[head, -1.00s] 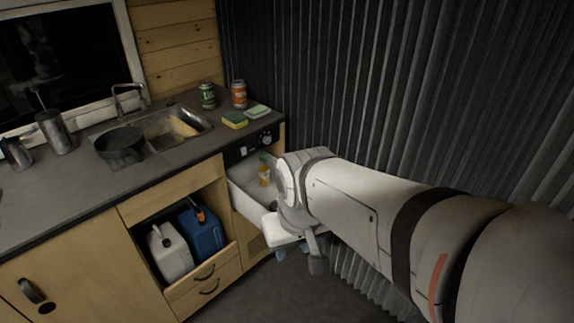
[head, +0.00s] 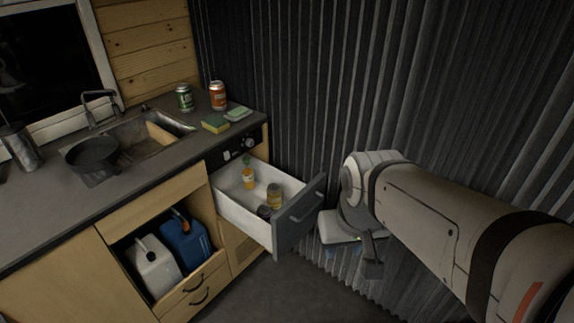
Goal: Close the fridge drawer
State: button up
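The fridge drawer (head: 240,213) is pulled out from the cabinet below the counter's right end. It has white walls and a dark grey front (head: 299,216) with a bar handle (head: 307,205). Inside stand an orange bottle (head: 249,177), a jar (head: 274,196) and a dark-lidded item (head: 264,211). My gripper (head: 345,250) is to the right of the drawer front, apart from it in the picture.
The counter (head: 120,178) holds a sink, a black pan (head: 92,154), two cans, a sponge (head: 215,124) and a soap dish. An open cubby below holds a white canister (head: 153,265) and a blue one (head: 186,241). A corrugated wall (head: 420,90) stands behind my arm.

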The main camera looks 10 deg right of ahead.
aim_at(303, 203)
jog(key=u, duration=0.05)
jog(key=i, duration=1)
jog(key=z, duration=0.2)
jog(key=k, duration=1.05)
jog(key=u, duration=0.25)
jog(key=i, duration=1)
jog(key=u, duration=0.1)
